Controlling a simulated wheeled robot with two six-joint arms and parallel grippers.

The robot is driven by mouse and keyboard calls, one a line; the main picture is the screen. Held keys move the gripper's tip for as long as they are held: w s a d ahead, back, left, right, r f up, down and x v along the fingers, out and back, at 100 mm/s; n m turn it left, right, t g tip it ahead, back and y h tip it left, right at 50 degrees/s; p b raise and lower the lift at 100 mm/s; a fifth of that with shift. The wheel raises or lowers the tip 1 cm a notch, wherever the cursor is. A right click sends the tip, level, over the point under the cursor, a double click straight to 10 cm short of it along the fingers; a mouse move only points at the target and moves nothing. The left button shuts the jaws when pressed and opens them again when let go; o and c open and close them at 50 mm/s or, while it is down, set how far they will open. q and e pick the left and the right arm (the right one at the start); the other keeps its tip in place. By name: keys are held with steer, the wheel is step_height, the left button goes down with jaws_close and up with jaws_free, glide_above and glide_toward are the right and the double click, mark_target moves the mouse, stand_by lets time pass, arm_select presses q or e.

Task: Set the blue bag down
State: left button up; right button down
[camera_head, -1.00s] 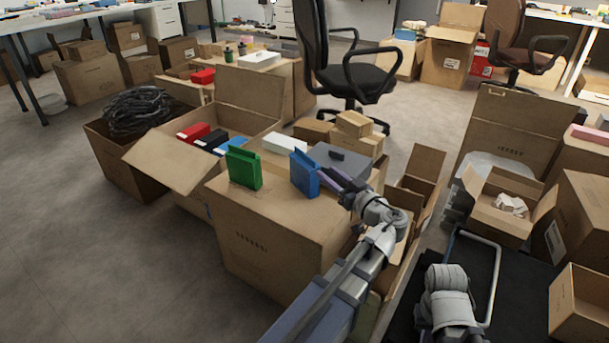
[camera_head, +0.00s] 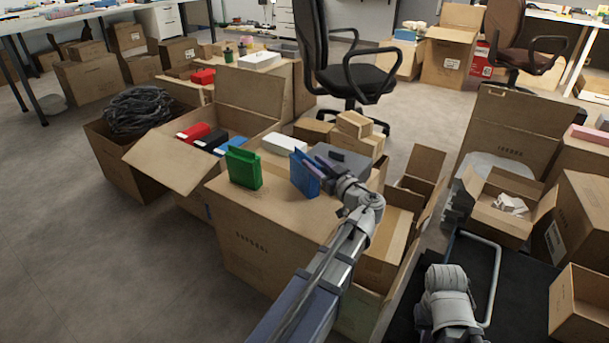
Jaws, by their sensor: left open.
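The blue bag (camera_head: 303,179) stands upright, leaning slightly, on top of the closed large carton (camera_head: 265,245) in the middle of the head view. A green bag (camera_head: 244,169) of similar shape stands to its left on the same carton, apart from it. My left gripper (camera_head: 319,171) is at the right side of the blue bag with its jaws open. Its fingertips are close to the bag or partly hidden by it, and I cannot tell whether they touch. My right arm shows at the bottom right, but its gripper is not visible.
A grey box (camera_head: 343,160) and a white box (camera_head: 284,144) lie behind the blue bag. An open carton (camera_head: 165,160) with red, black and blue items is at the left. Open cartons stand right of my left arm. A black office chair (camera_head: 355,80) is behind. Floor is clear at lower left.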

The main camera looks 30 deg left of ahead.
mark_target(295, 148)
arm_select(q)
steer(key=x, duration=0.5)
steer(key=shift+s+a, duration=0.1)
steer(key=shift+a, duration=0.1)
jaws_close()
stand_by(1.2)
